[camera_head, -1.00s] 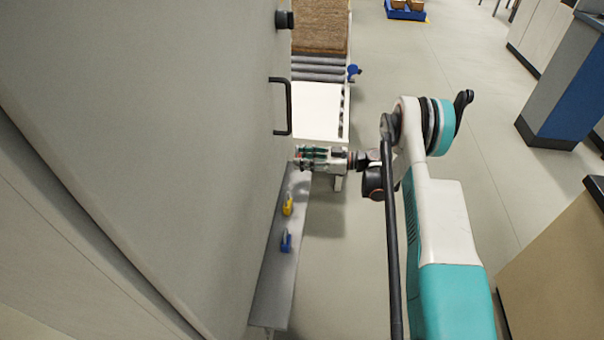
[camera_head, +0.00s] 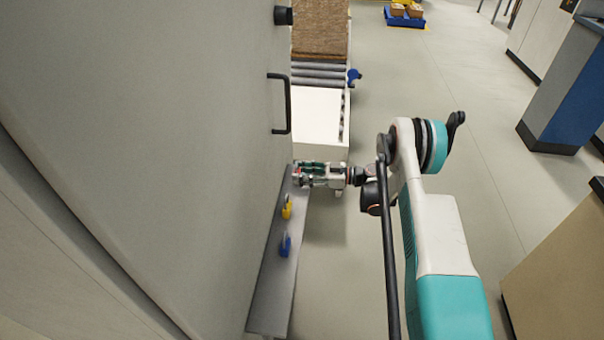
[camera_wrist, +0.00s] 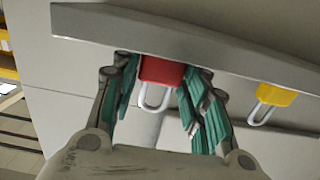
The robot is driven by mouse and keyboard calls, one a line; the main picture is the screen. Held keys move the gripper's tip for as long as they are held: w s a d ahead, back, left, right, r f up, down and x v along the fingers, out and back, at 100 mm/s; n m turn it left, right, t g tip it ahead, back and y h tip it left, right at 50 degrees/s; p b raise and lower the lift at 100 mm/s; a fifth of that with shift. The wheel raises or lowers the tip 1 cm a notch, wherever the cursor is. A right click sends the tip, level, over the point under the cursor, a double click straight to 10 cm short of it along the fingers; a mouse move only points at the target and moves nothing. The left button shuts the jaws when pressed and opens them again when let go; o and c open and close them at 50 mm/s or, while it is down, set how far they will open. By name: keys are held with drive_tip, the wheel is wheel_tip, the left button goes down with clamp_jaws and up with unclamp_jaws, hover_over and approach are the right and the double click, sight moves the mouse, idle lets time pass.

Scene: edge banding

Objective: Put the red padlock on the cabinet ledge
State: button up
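The red padlock (camera_wrist: 161,70) is between the fingertips of my gripper (camera_wrist: 162,74) in the wrist view, its grey shackle toward the palm. The fingertips lie against its two sides. The wrist picture looks upside down, with the cabinet ledge (camera_wrist: 180,36) across the top. The padlock's body is at the ledge's edge; whether it bears on the ledge is unclear. In the head view my gripper (camera_head: 301,173) is at the far end of the grey ledge (camera_head: 271,292), and the red padlock is hardly visible there.
A yellow padlock (camera_head: 287,208) and a blue padlock (camera_head: 285,245) stand on the nearer part of the ledge. The yellow one also shows in the wrist view (camera_wrist: 275,96). The cabinet wall (camera_head: 160,150) with a black handle (camera_head: 288,104) runs along the left. A roller conveyor (camera_head: 318,75) stands beyond.

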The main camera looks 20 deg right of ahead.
drive_tip(key=shift+o, duration=0.9)
drive_tip(key=shift+r, duration=0.1)
drive_tip(key=shift+s+d+r, duration=0.1)
drive_tip(key=shift+d, duration=0.2)
drive_tip(key=p+v, duration=0.2)
drive_tip(key=v, duration=0.9)
drive_tip(key=shift+s+d, duration=0.1)
drive_tip(key=shift+d, duration=0.05)
